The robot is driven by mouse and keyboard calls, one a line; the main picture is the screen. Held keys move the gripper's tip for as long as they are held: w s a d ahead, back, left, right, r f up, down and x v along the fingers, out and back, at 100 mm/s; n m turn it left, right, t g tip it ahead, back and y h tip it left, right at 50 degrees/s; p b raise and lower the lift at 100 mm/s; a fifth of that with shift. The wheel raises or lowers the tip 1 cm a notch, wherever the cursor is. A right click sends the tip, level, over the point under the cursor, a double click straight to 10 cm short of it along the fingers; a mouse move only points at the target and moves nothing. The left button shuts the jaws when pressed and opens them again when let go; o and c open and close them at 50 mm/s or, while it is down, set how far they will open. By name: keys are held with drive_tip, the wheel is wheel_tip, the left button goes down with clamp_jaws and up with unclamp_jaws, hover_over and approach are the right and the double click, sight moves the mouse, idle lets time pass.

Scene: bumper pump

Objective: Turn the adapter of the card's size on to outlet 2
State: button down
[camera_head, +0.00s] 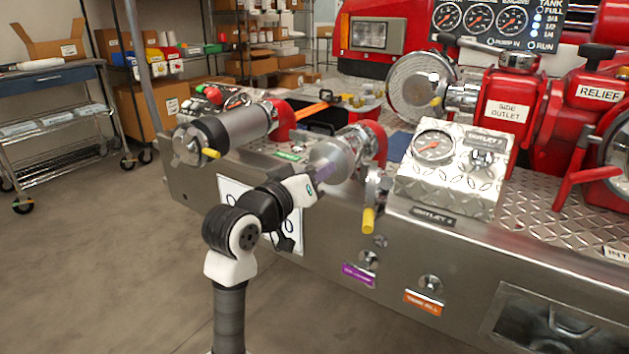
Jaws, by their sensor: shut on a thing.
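A silver, cone-shaped adapter (333,157) is in front of the red outlet fitting (376,143) near the middle of the bumper. It looks in line with the fitting; I cannot tell whether the threads are engaged. My gripper (318,179) is shut on the adapter's near side, with a purplish patch at the contact. The fingers are small and partly hidden. A white card (262,212) with dark ring outlines is on the bumper's front, partly covered by my arm. A plate that seems to read outlet 2 (434,217) is below the gauge box.
A large silver cylinder (238,126) with a yellow-tipped handle is on the left outlet. A yellow-tipped lever (368,219) hangs right of the adapter. A gauge box (452,172) stands further right. The floor (110,270) at left is clear.

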drive_tip(key=shift+a, duration=0.1)
drive_tip(key=c, duration=1)
unclamp_jaws()
drive_tip(key=shift+s, duration=0.1)
drive_tip(key=shift+c, duration=0.2)
drive_tip(key=o, duration=0.6)
drive_tip(key=shift+b+v, duration=1.7)
drive_tip(key=shift+v, duration=1.75)
